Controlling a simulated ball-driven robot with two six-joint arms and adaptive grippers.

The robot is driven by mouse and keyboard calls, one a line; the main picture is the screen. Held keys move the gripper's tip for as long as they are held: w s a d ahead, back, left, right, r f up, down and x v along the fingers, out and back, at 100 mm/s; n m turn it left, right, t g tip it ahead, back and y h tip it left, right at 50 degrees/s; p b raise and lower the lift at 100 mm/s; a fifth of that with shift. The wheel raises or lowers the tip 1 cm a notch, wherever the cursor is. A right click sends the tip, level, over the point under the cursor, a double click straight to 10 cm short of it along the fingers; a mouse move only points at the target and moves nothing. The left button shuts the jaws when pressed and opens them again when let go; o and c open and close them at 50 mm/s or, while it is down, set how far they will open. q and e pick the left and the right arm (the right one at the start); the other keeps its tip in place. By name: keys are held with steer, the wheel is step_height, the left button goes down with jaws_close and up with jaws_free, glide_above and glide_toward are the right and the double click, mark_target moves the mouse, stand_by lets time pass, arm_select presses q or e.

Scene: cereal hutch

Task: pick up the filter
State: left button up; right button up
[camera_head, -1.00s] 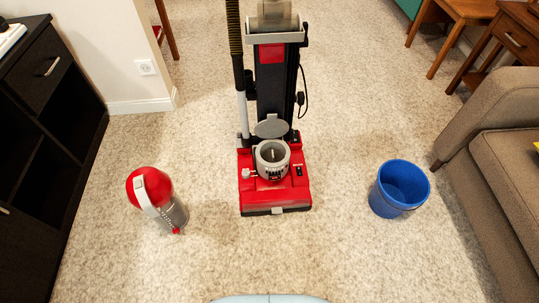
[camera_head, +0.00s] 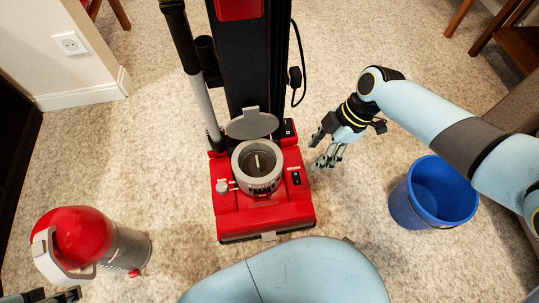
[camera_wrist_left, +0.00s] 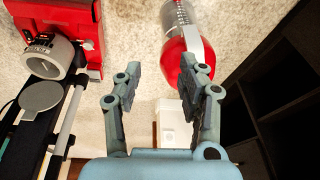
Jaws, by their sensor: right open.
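A red upright vacuum (camera_head: 264,215) stands on the carpet. The grey round housing (camera_head: 258,168) on its base has its lid (camera_head: 252,124) tipped open behind it. A pale upright piece shows inside; I cannot tell whether it is the filter. The housing also shows in the left wrist view (camera_wrist_left: 52,57). My right gripper (camera_head: 322,150) is open and empty, right of the housing and apart from it. My left gripper (camera_wrist_left: 153,88) is open and empty, facing a red-and-clear canister (camera_wrist_left: 196,55). In the head view only its tip shows at the bottom left, near the canister (camera_head: 85,232).
A blue bucket (camera_head: 432,192) stands on the carpet below my right arm. A dark cabinet (camera_wrist_left: 285,100) is beside the canister. A hose and grey tube (camera_head: 203,105) rise at the vacuum's left. A cord hangs at its right. Carpet between vacuum and canister is clear.

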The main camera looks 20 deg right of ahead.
steer(key=w+f+b, duration=0.2)
steer(key=w, duration=0.1)
steer(key=b, duration=0.2)
glide_toward(262, 166)
steer(key=shift+a+f, duration=0.55)
steer(key=shift+f, duration=0.05)
steer(key=shift+w+a+b, duration=0.2)
steer(key=shift+a+b, duration=0.1)
steer(key=shift+a, duration=0.15)
steer(key=b+x, duration=0.2)
steer(key=x, duration=0.1)
steer(key=shift+a+f+b, duration=0.25)
steer(key=shift+a+b, duration=0.05)
steer(key=shift+a, duration=0.05)
steer(key=shift+w+a+f+b, duration=0.1)
steer(key=shift+a+f+b, duration=0.1)
steer(key=shift+f, duration=0.1)
steer(key=shift+w+a+f+b, duration=0.1)
steer(key=shift+f+b, duration=0.1)
steer(key=shift+f, duration=0.1)
arm_select(q)
step_height(262, 166, down, 8)
steer(key=w+d+t, duration=0.1)
steer(key=w+t, duration=0.1)
steer(key=t, duration=0.3)
steer(key=shift+t, duration=0.3)
arm_select(e)
steer(key=c, duration=0.7)
